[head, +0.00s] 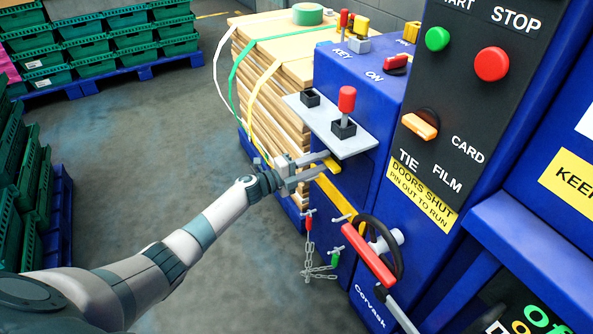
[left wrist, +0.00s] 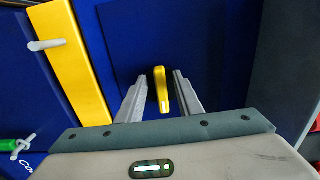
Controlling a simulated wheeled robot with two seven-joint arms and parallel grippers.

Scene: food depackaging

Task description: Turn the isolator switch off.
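My left gripper (head: 324,164) is lower, at the cabinet's side below the grey shelf, well apart from that knob. Its fingers are open on either side of a small yellow handle. In the left wrist view the yellow handle (left wrist: 160,88) stands between the fingers (left wrist: 160,95), with gaps on both sides. My right gripper is not in view.
The grey shelf (head: 330,125) with a red-topped lever (head: 346,103) juts out above my left gripper. A red-handled crank (head: 368,256) and chained pins (head: 308,225) are below. Stacked boards (head: 265,75) stand behind. The floor at left is clear between green crates.

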